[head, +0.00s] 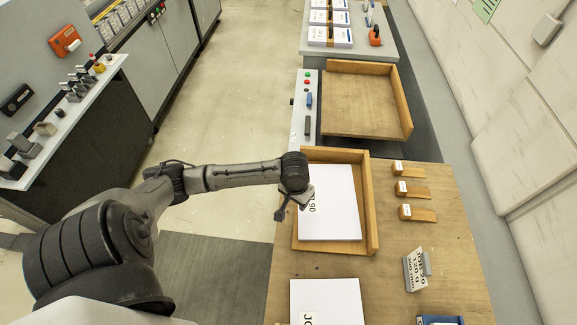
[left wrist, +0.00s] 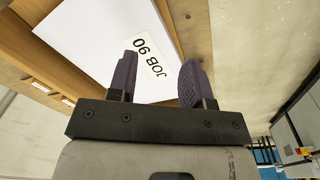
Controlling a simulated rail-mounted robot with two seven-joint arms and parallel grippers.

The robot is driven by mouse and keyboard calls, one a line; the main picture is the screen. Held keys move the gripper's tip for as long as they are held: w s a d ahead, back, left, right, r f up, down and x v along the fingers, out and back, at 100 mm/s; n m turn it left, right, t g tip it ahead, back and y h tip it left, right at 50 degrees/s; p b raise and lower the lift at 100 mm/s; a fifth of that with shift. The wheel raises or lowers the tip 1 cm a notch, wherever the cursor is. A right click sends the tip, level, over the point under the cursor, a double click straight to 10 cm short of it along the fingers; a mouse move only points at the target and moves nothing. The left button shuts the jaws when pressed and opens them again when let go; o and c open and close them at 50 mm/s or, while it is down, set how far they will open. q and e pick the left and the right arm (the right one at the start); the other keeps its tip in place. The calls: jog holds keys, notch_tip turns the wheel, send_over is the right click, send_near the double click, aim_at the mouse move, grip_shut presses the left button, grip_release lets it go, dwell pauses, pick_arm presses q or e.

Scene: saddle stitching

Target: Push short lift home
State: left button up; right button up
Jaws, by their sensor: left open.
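A white paper stack labelled JOB 90 (head: 335,205) lies in a wooden tray (head: 372,205) on the bench. The tray's raised walls are at the back and right. Narrow strips of tray show between the stack and these walls. My left gripper (head: 283,204) is at the stack's left edge, open and empty. In the left wrist view its two dark fingers (left wrist: 157,82) stand apart in front of the stack (left wrist: 95,40), with the JOB 90 label between and beyond them. I cannot tell whether a finger touches the paper. My right gripper is not in view.
A second paper stack (head: 328,300) lies on the bench in front. An empty wooden tray (head: 362,105) stands farther back. Several small wooden wedges (head: 418,213), a job sign (head: 415,270) and a blue item (head: 440,320) stand to the right. A control panel (head: 305,112) is beside the empty tray.

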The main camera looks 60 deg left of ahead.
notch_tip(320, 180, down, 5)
jog(key=b, duration=0.3)
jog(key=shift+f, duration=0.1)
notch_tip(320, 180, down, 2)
jog(key=shift+b, duration=1.1)
pick_arm(q)
jog(key=w+a+r+n, duration=0.2)
jog(key=a+n, duration=0.1)
jog(key=a, duration=0.4)
jog(key=w+a+r+n, duration=0.2)
jog(key=w+a+n, duration=0.1)
jog(key=a, duration=0.4)
jog(key=shift+w+a+n+g, duration=0.15)
jog(key=shift+a+n+g, duration=0.25)
jog(key=shift+n, duration=0.3)
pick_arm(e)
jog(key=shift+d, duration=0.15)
pick_arm(q)
jog(key=shift+f, duration=0.1)
jog(key=shift+f, duration=0.1)
notch_tip(320, 180, down, 12)
jog(key=shift+d+b, duration=0.1)
jog(key=shift+b, duration=0.4)
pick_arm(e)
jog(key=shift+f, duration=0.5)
pick_arm(q)
jog(key=shift+f, duration=0.8)
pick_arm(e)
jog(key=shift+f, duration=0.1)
